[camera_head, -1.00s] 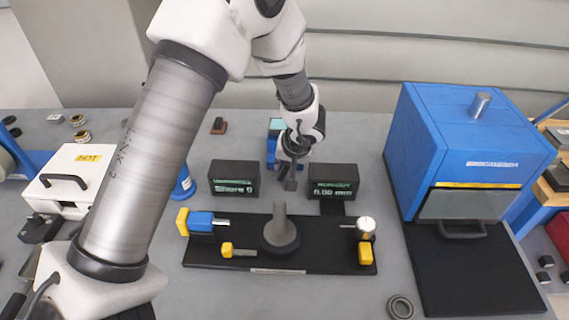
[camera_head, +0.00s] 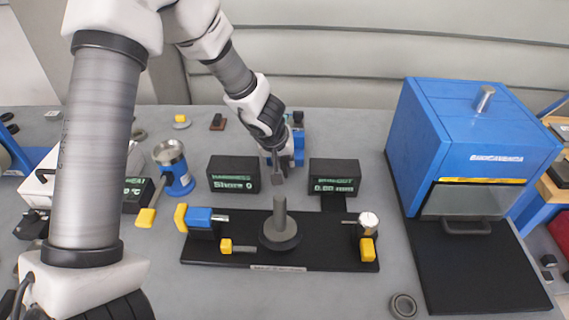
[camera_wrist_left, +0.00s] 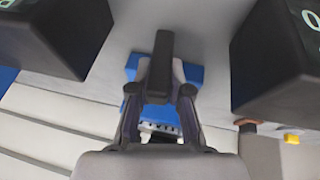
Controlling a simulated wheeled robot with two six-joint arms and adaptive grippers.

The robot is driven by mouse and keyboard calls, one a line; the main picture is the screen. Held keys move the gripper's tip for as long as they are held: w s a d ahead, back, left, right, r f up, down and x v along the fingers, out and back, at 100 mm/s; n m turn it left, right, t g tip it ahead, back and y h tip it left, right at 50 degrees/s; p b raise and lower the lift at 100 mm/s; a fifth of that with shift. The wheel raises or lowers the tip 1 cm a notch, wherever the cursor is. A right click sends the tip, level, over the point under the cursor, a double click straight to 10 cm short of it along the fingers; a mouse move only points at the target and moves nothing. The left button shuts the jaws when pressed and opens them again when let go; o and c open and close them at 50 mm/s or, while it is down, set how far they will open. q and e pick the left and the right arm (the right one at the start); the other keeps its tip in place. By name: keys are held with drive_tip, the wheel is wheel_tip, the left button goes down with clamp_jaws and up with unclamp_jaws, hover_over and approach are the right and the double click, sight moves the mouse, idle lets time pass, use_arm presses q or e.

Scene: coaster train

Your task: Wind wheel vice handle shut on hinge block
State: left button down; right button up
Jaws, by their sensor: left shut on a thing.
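My left gripper (camera_head: 272,160) points down above the back of the black test fixture, between two black display boxes. It is shut on a small dark grey block (camera_head: 277,179), which hangs below the fingertips, clear of the fixture's grey post. The held block shows as a dark bar (camera_wrist_left: 160,65) between the fingers in the left wrist view. I cannot tell surely that it is the hinge block. A blue device (camera_head: 299,146), perhaps the vice, stands behind the gripper, largely hidden; it also shows in the left wrist view (camera_wrist_left: 190,74). No wheel handle is clearly visible. My right gripper is not in view.
The black fixture base (camera_head: 330,258) carries a round grey disc with an upright post (camera_head: 279,220). Display boxes (camera_head: 234,175) and (camera_head: 334,177) flank the gripper. A blue oven (camera_head: 470,135) stands right, a blue cup-like device (camera_head: 174,170) left.

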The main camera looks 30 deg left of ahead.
use_arm(q)
drive_tip(key=shift+t+h+b, duration=0.3)
drive_tip(key=shift+h+b, duration=0.2)
drive_tip(key=c, duration=1.1)
unclamp_jaws()
drive_tip(key=v, duration=1.2)
